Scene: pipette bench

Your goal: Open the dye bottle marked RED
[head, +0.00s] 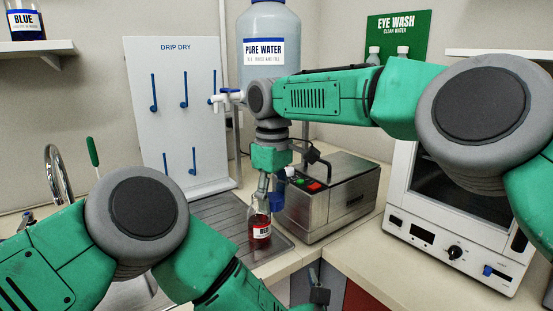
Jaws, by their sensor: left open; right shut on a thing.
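The RED dye bottle (260,232) is clear glass with dark red liquid low in it and a white label. It stands upright at the right end of the steel drainboard. My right gripper (275,186) points down above it and is shut on a blue cap (277,201). The cap shows beside the bottle's neck, to its right; I cannot tell whether they touch. The fingers partly hide the bottle's top. My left gripper (318,296) is open and empty at the bottom edge, low and to the right of the bottle, partly cut off.
A steel box with buttons (335,205) stands close right of the bottle. Behind are the PURE WATER tank (268,25) and DRIP DRY board (180,75). A white oven-like device (445,235) stands right. The BLUE bottle (25,22) is on a shelf. Counter between the devices is clear.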

